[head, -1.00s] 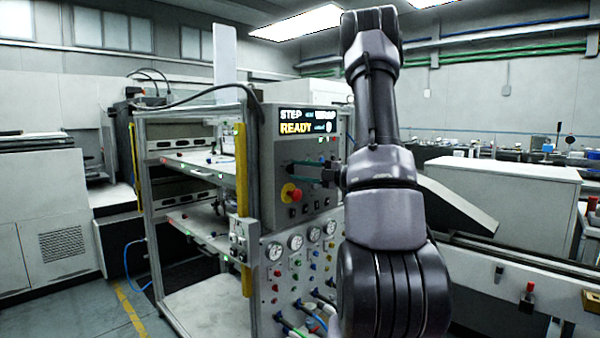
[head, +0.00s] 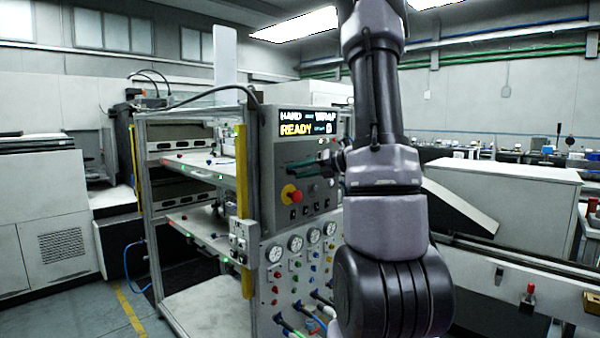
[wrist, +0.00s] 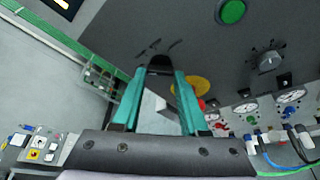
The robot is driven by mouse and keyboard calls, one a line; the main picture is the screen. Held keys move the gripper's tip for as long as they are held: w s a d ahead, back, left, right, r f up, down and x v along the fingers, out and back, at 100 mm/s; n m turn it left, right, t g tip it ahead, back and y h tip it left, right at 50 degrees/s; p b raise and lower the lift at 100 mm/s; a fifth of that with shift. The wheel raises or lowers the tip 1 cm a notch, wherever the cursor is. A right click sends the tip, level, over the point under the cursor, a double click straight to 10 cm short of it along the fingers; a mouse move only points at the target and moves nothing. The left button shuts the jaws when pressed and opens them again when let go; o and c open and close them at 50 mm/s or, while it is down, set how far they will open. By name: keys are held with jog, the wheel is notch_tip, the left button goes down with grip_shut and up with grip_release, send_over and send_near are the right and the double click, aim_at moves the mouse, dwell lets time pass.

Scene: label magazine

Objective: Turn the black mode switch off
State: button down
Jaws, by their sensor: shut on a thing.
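The black mode switch (wrist: 160,66) shows in the wrist view as a small dark piece between my fingertips, on the grey control panel (wrist: 215,50). My gripper (wrist: 160,74) has teal fingers that are closed on the switch. In the head view my gripper (head: 291,168) reaches the panel from the right, and the switch is hidden by the fingers. The panel's display (head: 308,123) reads HAND in its top line and READY below.
A red stop button on a yellow disc (head: 291,194) sits just below my fingers. Gauges (head: 295,243) and hoses are lower down. A yellow post (head: 243,190) stands left of the panel.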

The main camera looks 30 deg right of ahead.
jog(key=shift+s+a+n+h, duration=0.1)
jog(key=shift+n+h, duration=0.9)
jog(key=shift+n, duration=0.6)
jog(key=shift+c, duration=2.2)
grip_release()
jog(key=v, duration=1)
jog(key=shift+s+d, duration=0.2)
jog(key=shift+s, duration=0.1)
jog(key=shift+a+r, duration=0.1)
